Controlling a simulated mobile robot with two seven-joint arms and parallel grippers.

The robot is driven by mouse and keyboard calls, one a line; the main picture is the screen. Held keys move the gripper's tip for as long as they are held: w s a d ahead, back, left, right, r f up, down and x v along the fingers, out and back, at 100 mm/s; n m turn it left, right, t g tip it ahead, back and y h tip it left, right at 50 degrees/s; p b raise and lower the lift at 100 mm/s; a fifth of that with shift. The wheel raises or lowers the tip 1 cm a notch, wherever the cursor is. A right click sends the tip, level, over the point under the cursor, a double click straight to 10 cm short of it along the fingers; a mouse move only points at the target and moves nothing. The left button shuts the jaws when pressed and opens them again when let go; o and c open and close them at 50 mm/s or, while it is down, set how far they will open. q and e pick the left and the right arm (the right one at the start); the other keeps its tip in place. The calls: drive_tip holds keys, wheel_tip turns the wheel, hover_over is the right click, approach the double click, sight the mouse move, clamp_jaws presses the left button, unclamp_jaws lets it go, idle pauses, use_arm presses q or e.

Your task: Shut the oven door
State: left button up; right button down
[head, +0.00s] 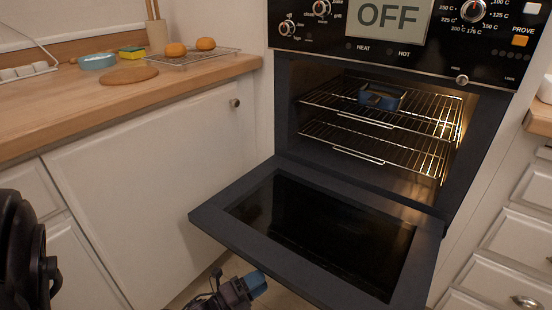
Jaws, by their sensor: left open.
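The oven door (318,232) hangs open, folded down on its bottom hinge, with its dark glass panel facing up. The oven cavity (372,121) is lit and open. Inside, a blue dish (382,97) stands on the upper wire rack (420,110); the lower rack (375,150) is bare. My left gripper (257,284) is at the bottom of the head view, beside and below the door's left outer edge. Its blue fingertips point toward the door and it is open with nothing in it. Whether it touches the door cannot be told. My right gripper is out of view.
A wooden counter (110,90) at left holds a cooling rack (192,57) with two buns, a round board (123,75) and a blue bowl (97,61). White cabinets (150,190) stand below it. Drawers (515,245) stand right of the oven.

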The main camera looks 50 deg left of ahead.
use_arm(q)
drive_tip(key=shift+b+x, duration=0.35)
drive_tip(key=shift+x, duration=2.1)
clamp_jaws()
